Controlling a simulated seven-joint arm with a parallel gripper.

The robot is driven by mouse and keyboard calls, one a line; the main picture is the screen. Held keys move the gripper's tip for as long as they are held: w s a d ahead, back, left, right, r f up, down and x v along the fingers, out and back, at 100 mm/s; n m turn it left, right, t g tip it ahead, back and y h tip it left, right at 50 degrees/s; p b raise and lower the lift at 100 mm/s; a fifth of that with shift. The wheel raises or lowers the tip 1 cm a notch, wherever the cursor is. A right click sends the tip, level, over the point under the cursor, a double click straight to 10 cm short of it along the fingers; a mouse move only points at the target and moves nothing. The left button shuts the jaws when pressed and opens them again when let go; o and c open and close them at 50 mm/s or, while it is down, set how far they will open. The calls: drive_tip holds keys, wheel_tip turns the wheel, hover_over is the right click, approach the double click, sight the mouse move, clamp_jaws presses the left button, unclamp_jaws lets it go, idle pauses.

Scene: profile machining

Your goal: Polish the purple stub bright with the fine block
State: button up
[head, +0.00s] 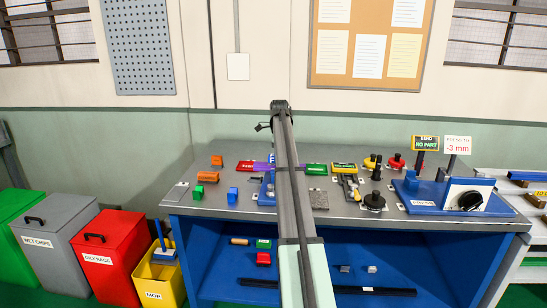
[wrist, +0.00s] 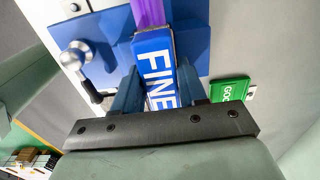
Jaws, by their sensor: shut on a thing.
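The purple stub (wrist: 149,12) shows at the top of the wrist view, above a blue fixture (wrist: 103,35) with a metal knob and black handle. In the head view the stub (head: 263,167) lies level, partly hidden behind my arm. The fine block (wrist: 155,62), blue with white letters FINE, is between the two blue fingers of my gripper (wrist: 158,80), which is shut on it. The block's far end meets the stub in the picture; whether they touch I cannot tell. In the head view my arm hides the gripper and block.
A green tray marked GOOD (wrist: 230,90) is right of the block; in the head view it (head: 316,169) is right of my arm. A red tray (head: 246,166) is left of it. Small blocks (head: 208,177), clamps (head: 374,201) and a blue dial stand (head: 425,196) crowd the bench.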

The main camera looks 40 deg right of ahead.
drive_tip(key=shift+s+d, duration=1)
drive_tip(key=shift+w+a, duration=2.5)
drive_tip(key=shift+s+d, duration=2.5)
wheel_tip(320, 180, up, 2)
drive_tip(key=shift+d+r, duration=0.1)
drive_tip(key=shift+r, duration=3.05)
drive_tip(key=shift+f, duration=0.2)
